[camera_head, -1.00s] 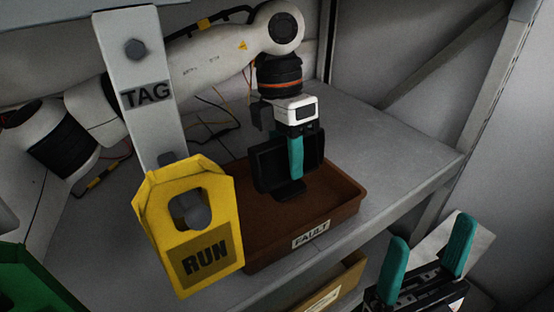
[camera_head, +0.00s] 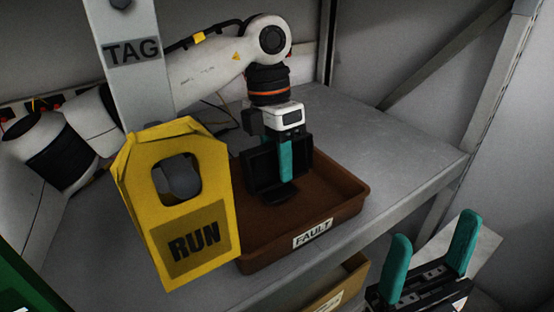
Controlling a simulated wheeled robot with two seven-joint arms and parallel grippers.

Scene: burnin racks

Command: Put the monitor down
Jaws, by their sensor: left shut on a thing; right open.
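The monitor (camera_head: 262,172) is a small black screen with a stand foot. It is upright over the brown tray (camera_head: 345,207) labelled FAULT. My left gripper (camera_head: 286,165) points down and is shut on the monitor, its teal finger across the screen. The foot is inside the tray's outline, close to the floor; I cannot tell whether it touches. My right gripper (camera_head: 430,262) is open and empty at the lower right, in front of the shelf, with its teal fingers apart.
A yellow RUN tag (camera_head: 190,241) hangs from a grey bracket (camera_head: 134,74) marked TAG, in front of the tray's left side. A second, tan bin (camera_head: 340,284) is below the shelf edge. The grey shelf (camera_head: 400,150) is clear right of the tray. A green thing shows lower left.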

